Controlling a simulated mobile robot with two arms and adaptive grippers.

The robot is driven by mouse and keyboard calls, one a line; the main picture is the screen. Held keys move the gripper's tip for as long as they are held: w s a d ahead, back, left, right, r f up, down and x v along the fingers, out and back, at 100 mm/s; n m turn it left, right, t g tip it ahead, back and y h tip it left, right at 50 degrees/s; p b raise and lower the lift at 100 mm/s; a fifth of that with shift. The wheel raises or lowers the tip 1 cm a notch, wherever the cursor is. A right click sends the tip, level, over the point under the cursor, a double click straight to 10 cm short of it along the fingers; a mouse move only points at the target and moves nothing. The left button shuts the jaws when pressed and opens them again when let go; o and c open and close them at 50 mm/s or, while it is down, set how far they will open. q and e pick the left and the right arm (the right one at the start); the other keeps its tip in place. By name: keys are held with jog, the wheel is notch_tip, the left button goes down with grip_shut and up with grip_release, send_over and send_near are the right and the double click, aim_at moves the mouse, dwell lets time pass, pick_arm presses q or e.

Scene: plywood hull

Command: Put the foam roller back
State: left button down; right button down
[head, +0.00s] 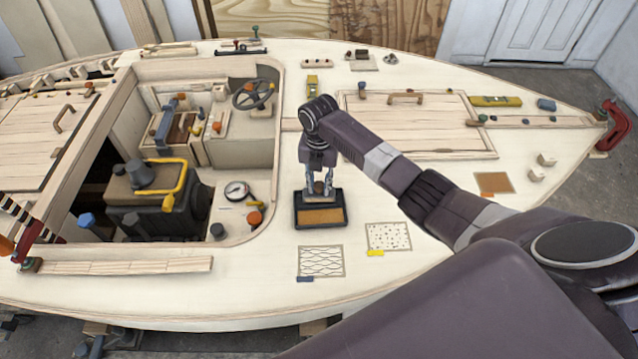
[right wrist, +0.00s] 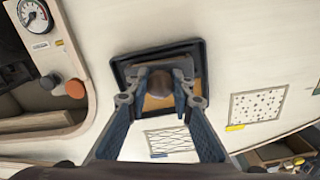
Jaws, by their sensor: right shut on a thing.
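My right gripper (head: 318,188) is over the deck at the middle of the head view, pointing down, just above a black-rimmed tray (head: 320,226) with an orange-brown floor. My left gripper is not in view.
A wavy-patterned square (head: 321,261) and a speckled square (head: 388,237) lie on the deck in front of the tray. The open cockpit with a gauge (head: 236,191) is to the left. A wooden hatch (head: 425,135) is behind my right arm.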

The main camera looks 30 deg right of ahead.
aim_at(319, 185)
jog(key=shift+f, duration=0.15)
jog(key=c, duration=1.7)
grip_release()
jog(key=shift+r, duration=0.3)
notch_tip(319, 185, up, 12)
jog(key=shift+f+b, duration=0.15)
jog(key=shift+b, duration=1)
